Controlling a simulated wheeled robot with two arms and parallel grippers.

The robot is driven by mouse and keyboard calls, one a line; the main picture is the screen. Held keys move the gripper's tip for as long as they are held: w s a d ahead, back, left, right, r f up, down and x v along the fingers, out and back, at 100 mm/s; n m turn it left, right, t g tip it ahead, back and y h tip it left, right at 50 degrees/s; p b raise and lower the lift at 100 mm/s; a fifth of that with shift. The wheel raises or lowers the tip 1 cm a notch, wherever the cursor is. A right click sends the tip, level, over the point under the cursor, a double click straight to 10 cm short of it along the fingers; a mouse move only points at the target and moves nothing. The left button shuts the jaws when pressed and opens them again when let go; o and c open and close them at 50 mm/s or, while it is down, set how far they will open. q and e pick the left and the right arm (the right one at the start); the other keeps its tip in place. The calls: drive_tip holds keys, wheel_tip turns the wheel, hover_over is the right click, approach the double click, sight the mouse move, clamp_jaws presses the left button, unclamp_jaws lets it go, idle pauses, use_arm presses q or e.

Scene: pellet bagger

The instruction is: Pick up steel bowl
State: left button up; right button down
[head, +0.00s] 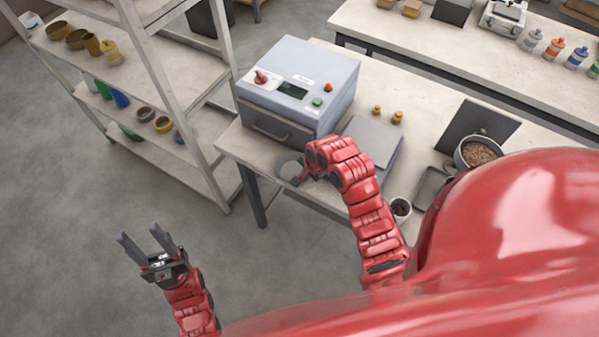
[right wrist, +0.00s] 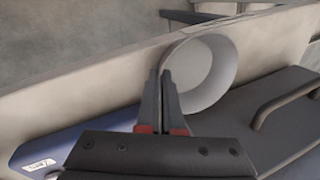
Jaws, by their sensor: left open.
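A round, pale grey steel bowl (head: 289,167) sits at the bench's front edge, just below the grey machine. In the right wrist view the bowl (right wrist: 212,72) shows its open, empty-looking inside. My right gripper (head: 299,179) is at the bowl's rim, and its two fingers (right wrist: 163,82) are close together with the thin wall between them. Whether the bowl touches the bench is hard to tell. My left gripper (head: 146,243) is open and empty over the floor, left of the bench.
A machine (head: 299,85) with knobs and a screen stands behind the bowl. A grey plate (head: 376,138), two small brass weights (head: 386,114) and a bowl of pellets (head: 478,151) stand to the right. A shelf rack (head: 160,72) is at left. The floor around my left gripper is clear.

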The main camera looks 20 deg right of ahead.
drive_tip(key=shift+r, duration=0.1)
drive_tip(key=shift+w+r+b, duration=0.1)
drive_tip(key=shift+r+b, duration=0.4)
drive_tip(key=shift+b, duration=0.1)
wheel_tip(320, 180, up, 2)
drive_tip(key=shift+r+b, duration=0.1)
drive_tip(key=shift+b, duration=0.7)
drive_tip(key=s+a+r+p, duration=0.1)
drive_tip(key=s+a+p, duration=0.3)
drive_tip(key=s+a, duration=0.6)
drive_tip(key=shift+s+a+r+p, duration=0.3)
drive_tip(key=shift+s+r, duration=0.05)
drive_tip(key=shift+s, duration=0.7)
